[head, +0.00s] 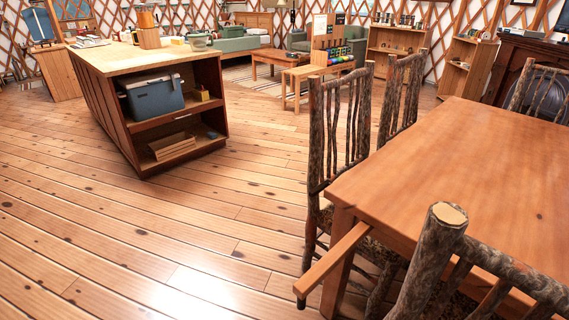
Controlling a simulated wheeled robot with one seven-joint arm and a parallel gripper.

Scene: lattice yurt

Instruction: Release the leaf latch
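A reddish-brown wooden dining table (468,185) fills the right side of the head view, and its right part runs out of the frame. A wooden bar (330,262) sticks out to the lower left from beneath the table's near left corner, by the table leg (337,275). I cannot make out a latch on the table. The underside of the table is hidden. My gripper is not in view.
Rough-branch chairs (338,130) stand close around the table, one (435,250) at its near edge. A kitchen island (150,100) with a blue cooler stands at the upper left. Plank floor (170,230) is clear between island and table.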

